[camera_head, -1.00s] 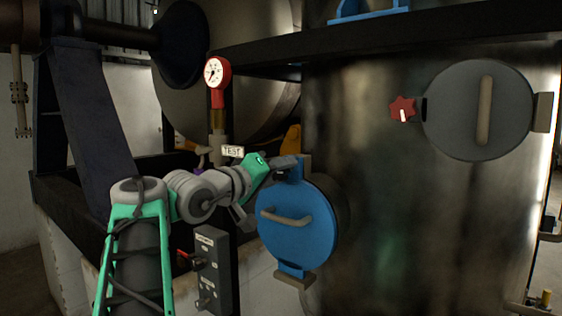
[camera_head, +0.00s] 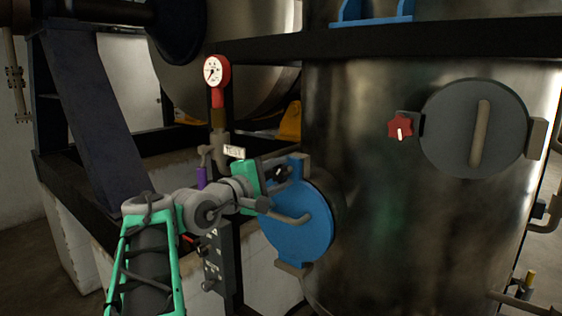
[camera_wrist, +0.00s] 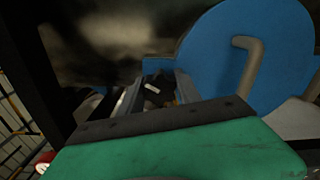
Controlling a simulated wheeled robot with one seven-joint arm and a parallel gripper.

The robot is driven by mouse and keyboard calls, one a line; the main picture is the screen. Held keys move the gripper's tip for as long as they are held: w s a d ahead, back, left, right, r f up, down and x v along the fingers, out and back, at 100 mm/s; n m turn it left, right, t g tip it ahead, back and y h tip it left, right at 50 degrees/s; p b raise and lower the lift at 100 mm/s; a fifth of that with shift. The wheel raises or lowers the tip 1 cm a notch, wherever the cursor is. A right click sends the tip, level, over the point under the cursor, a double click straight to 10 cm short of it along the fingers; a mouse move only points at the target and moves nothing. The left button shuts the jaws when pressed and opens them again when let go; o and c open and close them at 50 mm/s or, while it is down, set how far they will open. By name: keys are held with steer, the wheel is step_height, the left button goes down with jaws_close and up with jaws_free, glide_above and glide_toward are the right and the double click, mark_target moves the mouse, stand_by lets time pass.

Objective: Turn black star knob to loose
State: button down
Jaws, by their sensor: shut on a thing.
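The black star knob (camera_head: 281,172) is at the upper left edge of the blue round hatch (camera_head: 300,232). In the head view it is small and mostly hidden by my gripper (camera_head: 283,170). In the wrist view, the dark knob (camera_wrist: 158,90) with a white mark lies between the two grey fingers of my gripper (camera_wrist: 155,88). The fingers are shut on it. The blue hatch (camera_wrist: 255,50) with its beige bent handle is just right of the fingers. The knob's exact angle is hard to read in the dark.
A red star knob (camera_head: 401,127) and a grey hatch (camera_head: 474,128) are on the tank to the right. A red gauge (camera_head: 216,72) and a TEST tag (camera_head: 234,152) stand behind my arm. A dark switch box (camera_head: 217,262) is below it.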

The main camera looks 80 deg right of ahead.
mark_target(276, 176)
steer(key=n+p, duration=0.1)
steer(key=n, duration=0.1)
steer(key=shift+n, duration=2.1)
steer(key=c, duration=0.8)
jaws_free()
steer(key=shift+c, duration=0.2)
steer(key=b+v, duration=0.2)
steer(key=v, duration=0.5)
steer(key=shift+f, duration=0.15)
steer(key=shift+w+a, duration=0.15)
steer(key=shift+a, duration=0.25)
